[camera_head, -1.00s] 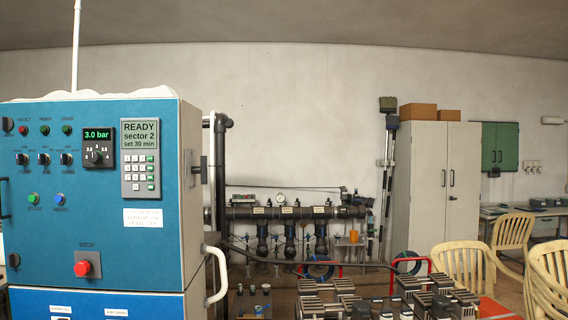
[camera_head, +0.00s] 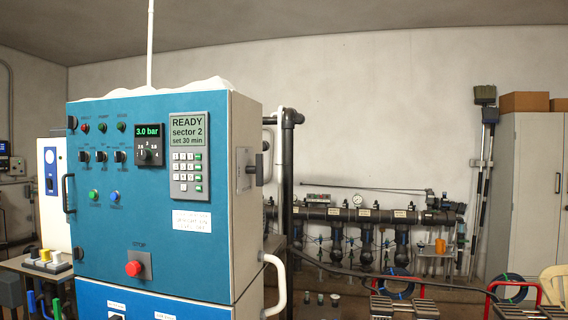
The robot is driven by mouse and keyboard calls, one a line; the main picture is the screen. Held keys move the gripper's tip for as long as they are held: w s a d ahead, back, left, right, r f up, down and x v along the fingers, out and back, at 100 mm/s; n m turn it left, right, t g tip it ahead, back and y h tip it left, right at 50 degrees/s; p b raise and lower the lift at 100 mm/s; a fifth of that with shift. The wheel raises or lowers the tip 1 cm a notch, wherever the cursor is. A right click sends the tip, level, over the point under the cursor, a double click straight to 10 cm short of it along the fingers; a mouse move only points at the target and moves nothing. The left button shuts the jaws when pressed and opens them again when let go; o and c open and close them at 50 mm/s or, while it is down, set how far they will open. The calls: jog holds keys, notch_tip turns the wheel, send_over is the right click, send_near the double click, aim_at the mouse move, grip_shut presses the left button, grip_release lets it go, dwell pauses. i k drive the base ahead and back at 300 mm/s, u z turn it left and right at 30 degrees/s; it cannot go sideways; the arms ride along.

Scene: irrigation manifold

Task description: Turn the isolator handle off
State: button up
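A blue control cabinet (camera_head: 130,225) with a white right side stands left of centre in the head view. On its right side a dark handle on a grey plate (camera_head: 245,170) sticks out; it looks like the isolator handle. It is seen nearly edge-on, and I cannot tell its on or off position. The cabinet front carries a green-lit "3.0 bar" display (camera_head: 148,131), a keypad panel reading READY, sector 2 (camera_head: 188,158), and a red stop button (camera_head: 134,268). My gripper is not in view.
A curved white rail (camera_head: 277,285) juts from the cabinet's lower right side. A dark pipe manifold (camera_head: 350,215) runs along the back wall. A bench with blocks (camera_head: 45,262) stands at the left. Red-framed items (camera_head: 400,283) and a pale chair (camera_head: 553,285) are at lower right.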

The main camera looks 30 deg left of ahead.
aim_at(257, 169)
jog(key=u, duration=0.8)
jog(key=i, duration=0.75)
jog(key=u, duration=0.85)
jog(key=i, duration=0.8)
jog(key=u, duration=0.15)
